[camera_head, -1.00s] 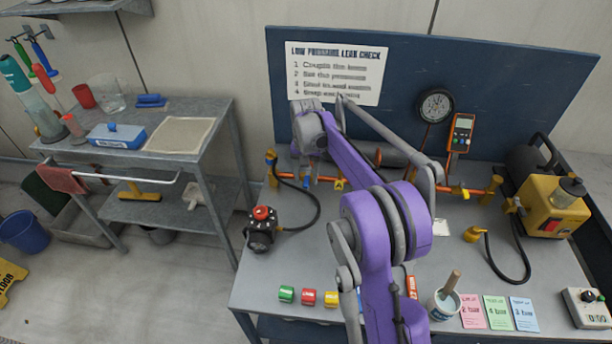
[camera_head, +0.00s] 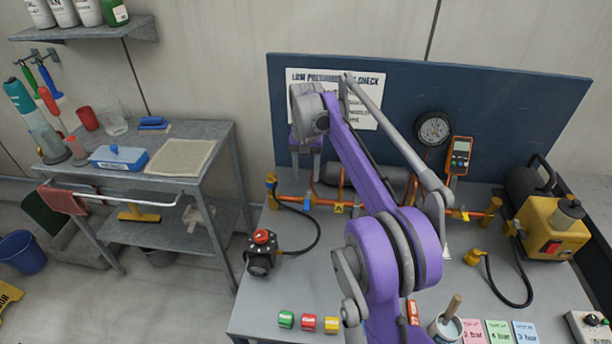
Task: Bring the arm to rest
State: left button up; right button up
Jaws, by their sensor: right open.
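My right arm (camera_head: 365,175), purple and grey, rises from the bottom of the head view and bends over the workbench. Its wrist is in front of the lower left of the leak check sign (camera_head: 365,85). My right gripper (camera_head: 306,168) hangs below the wrist, fingers pointing down and apart. It is open, with nothing seen between the fingers. It shows in front of the blue back panel and above the left part of the orange pipe run (camera_head: 312,200). My left gripper is not in view.
A grey cart (camera_head: 215,135) stands left. Bare bench top lies left of my arm.

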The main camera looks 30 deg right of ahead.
dwell(0.3)
jog(key=s+a+n+t, duration=0.3)
jog(key=s+a+n, duration=0.1)
jog(key=s+a, duration=0.8)
jog(key=s+a+f+n, duration=0.1)
jog(key=s+a+f, duration=0.1)
jog(key=s, duration=0.3)
jog(key=s+a+f+n+t, duration=0.1)
jog(key=s+a+f, duration=0.1)
jog(key=s, duration=0.3)
jog(key=s+a+f+n+t+p, duration=0.1)
jog(key=s+a+f+n, duration=0.1)
jog(key=s+a+f, duration=0.1)
jog(key=shift+s+f, duration=0.4)
jog(key=shift+s, duration=0.3)
jog(key=shift+s+f, duration=0.35)
jog(key=shift+s, duration=0.35)
jog(key=shift+s+a+f, duration=0.1)
jog(key=shift+s+f, duration=0.05)
